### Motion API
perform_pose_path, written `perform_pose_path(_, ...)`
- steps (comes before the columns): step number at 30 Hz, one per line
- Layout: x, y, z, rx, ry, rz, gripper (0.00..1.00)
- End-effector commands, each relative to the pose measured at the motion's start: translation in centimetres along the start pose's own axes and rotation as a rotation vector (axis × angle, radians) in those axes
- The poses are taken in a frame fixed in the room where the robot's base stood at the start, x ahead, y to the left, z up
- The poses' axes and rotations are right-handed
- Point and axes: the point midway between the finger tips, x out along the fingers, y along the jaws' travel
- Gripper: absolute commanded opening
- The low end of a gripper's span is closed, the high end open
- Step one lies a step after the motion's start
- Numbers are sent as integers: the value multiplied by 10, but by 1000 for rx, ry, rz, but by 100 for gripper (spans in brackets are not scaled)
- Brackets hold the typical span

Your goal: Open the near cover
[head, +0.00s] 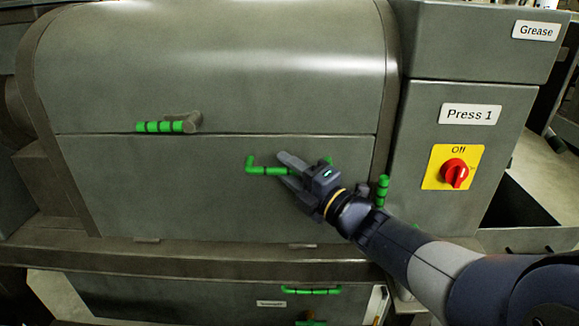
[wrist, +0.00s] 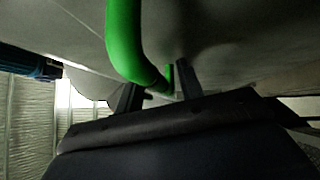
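The near cover (head: 160,190) is the lower grey front panel of the press housing, and it is shut. Its green bar handle (head: 265,171) is partly hidden behind my gripper (head: 281,168). The gripper reaches in from the lower right with its fingers apart, one above and one below the bar. In the wrist view the handle (wrist: 124,45) curves down and passes between the two fingertips (wrist: 157,85). A gap shows beside the bar, so the fingers do not look closed on it. Contact with the bar cannot be told.
An upper cover (head: 220,70) with a green-gripped lever (head: 160,126) sits above. To the right is a panel with a red Off switch (head: 454,173). A green lever (head: 382,190) stands close to my arm. A lower drawer-like panel has another green handle (head: 311,291).

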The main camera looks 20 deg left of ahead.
Motion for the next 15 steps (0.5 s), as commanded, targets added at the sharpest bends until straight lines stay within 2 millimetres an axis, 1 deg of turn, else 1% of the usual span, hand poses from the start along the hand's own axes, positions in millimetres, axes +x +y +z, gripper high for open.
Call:
perform_pose_path(9,2,0,0,0,-1,1,35)
perform_pose_path(15,2,0,0,0,0,1,19)
